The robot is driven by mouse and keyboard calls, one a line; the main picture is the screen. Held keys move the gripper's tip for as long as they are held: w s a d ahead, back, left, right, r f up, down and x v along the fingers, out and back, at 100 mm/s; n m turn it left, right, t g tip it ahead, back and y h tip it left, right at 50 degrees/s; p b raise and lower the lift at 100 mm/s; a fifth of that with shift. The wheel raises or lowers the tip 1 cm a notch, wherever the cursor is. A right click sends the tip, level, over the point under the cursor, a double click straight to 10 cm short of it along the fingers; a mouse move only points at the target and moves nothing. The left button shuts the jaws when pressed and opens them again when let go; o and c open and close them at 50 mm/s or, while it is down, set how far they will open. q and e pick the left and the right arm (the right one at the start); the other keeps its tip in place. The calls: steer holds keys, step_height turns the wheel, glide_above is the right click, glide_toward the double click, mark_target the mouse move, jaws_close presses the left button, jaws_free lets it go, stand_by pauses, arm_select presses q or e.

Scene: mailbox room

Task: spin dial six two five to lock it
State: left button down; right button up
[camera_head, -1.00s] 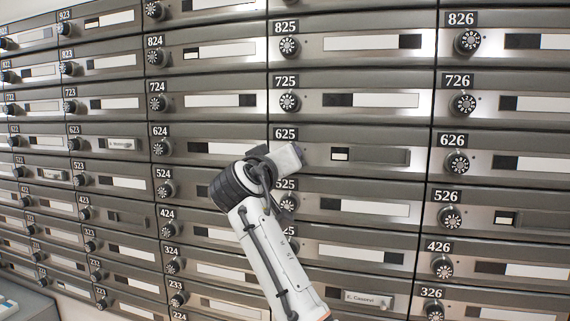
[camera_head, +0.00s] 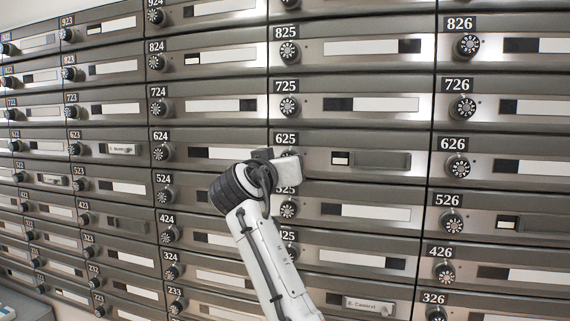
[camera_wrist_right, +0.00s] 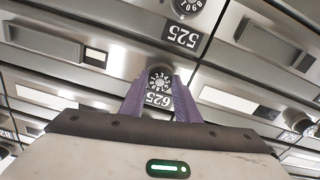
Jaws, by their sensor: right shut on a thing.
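The dial of box 625 (camera_wrist_right: 160,79) is a black knob with white numbers, seen in the right wrist view, where the picture is upside down. My right gripper (camera_wrist_right: 158,90) has its two purple fingers on either side of this dial, shut on it. The 625 label (camera_wrist_right: 158,100) shows between the fingers. In the head view the 625 label (camera_head: 285,139) is clear, but my right gripper (camera_head: 288,165) hides most of the dial beneath it. Which number the dial points to is too small to read. My left gripper is not in view.
Rows of metal mailboxes with similar dials fill the wall. The 725 dial (camera_head: 289,107) is above and the 525 dial (camera_head: 288,208) is below, close to my arm. The 625 door (camera_head: 380,160) has a small window and a slot frame.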

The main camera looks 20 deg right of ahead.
steer(key=o, duration=0.9)
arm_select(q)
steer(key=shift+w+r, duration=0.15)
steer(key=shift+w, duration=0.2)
arm_select(e)
steer(key=shift+o, duration=0.7)
step_height(320, 180, up, 9)
steer(key=shift+r+p, duration=0.1)
steer(key=shift+p, duration=0.45)
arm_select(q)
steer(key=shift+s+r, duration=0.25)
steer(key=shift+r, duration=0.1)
arm_select(e)
steer(key=shift+r, duration=0.4)
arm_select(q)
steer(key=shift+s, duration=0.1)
arm_select(e)
steer(key=shift+f, duration=0.1)
